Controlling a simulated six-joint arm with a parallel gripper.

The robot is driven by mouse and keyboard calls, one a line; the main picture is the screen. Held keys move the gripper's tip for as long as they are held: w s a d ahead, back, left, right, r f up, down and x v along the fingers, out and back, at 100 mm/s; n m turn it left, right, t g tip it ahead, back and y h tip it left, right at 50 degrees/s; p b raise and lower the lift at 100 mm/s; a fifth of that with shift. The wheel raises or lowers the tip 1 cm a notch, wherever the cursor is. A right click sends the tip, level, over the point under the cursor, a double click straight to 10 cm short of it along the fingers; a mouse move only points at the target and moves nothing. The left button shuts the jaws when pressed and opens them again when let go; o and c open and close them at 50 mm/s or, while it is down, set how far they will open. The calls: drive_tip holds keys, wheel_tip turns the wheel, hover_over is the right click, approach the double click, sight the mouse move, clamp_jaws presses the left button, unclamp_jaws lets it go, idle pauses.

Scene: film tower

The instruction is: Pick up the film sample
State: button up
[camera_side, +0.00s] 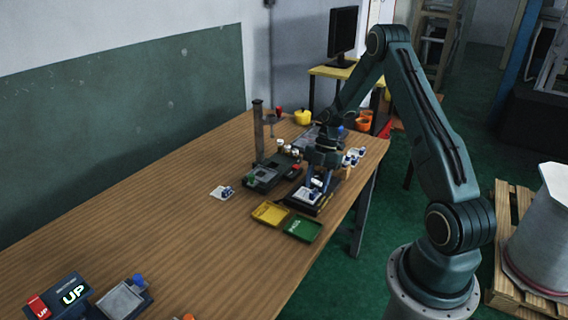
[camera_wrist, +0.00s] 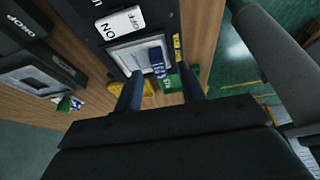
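A pale film sample (camera_side: 307,194) with a blue tab lies on a black device (camera_side: 325,197) near the table's right edge. In the wrist view the sample (camera_wrist: 130,58) lies flat in the device's frame, and its blue tab (camera_wrist: 157,62) points toward my gripper. My gripper (camera_side: 316,182) is low over this device, pointing down. In the wrist view its two fingers (camera_wrist: 161,84) are spread apart, with the blue tab between and just beyond their tips. I see no contact. Another white sample with a blue tab (camera_side: 222,192) lies on the table to the left.
A yellow tray (camera_side: 270,214) and a green tray (camera_side: 302,229) lie just in front. A grey device with a post (camera_side: 258,135) stands to the left. More blue-tabbed samples (camera_side: 353,157) lie behind at right. The table's front left (camera_side: 180,250) is mostly clear.

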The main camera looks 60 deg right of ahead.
drive_tip(key=shift+x, duration=0.9)
clamp_jaws()
